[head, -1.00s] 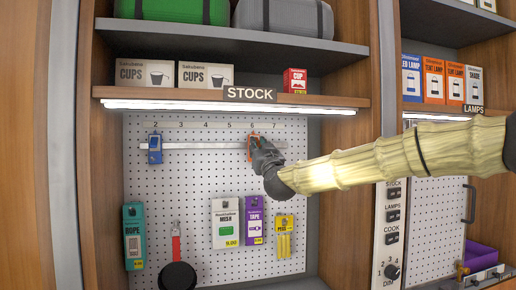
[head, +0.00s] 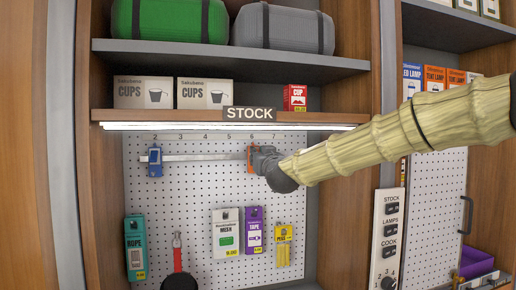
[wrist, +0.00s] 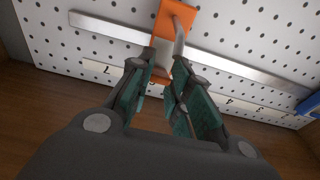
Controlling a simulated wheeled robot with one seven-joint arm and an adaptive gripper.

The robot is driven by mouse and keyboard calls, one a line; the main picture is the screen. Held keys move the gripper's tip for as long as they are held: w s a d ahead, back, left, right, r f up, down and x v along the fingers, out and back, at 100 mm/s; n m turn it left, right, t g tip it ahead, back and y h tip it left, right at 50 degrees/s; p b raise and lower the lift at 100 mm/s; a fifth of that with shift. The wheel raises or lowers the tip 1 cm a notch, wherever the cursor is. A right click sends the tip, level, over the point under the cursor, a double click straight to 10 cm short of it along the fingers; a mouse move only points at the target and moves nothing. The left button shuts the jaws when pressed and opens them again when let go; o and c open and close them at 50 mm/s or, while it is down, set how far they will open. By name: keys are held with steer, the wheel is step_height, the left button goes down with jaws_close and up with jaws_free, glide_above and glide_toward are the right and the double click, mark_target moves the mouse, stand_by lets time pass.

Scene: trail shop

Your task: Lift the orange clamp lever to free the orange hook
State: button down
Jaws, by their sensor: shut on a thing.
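The orange hook (head: 250,160) is on the metal rail (head: 205,158), near number 6 of the strip above it. In the wrist view its orange body (wrist: 172,17) sits across the rail, with a grey prong sticking out. My gripper (head: 260,156) is at the hook from the right and partly covers it. In the wrist view my gripper (wrist: 164,66) has its fingertips closed around a small orange part, the clamp lever (wrist: 160,74), beside the rail. How far the lever is raised cannot be told.
A blue hook (head: 155,161) is on the rail's left end. Packets, including the mesh box (head: 226,233), and a pan (head: 179,282) hang below. The STOCK shelf (head: 340,116) is close above.

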steer(key=shift+s+r+g+p, duration=0.1)
steer(key=shift+r+g+p, duration=0.85)
steer(key=shift+p, duration=1.7)
steer(key=shift+f+g+h+p, duration=0.15)
steer(key=shift+g+h+p, duration=0.15)
steer(key=shift+p, duration=0.15)
steer(key=shift+g+p, duration=0.45)
steer(key=shift+p, duration=0.65)
steer(key=c, duration=1.3)
jaws_free()
steer(key=shift+s, duration=0.1)
steer(key=v, duration=1.2)
steer(key=shift+f, duration=0.1)
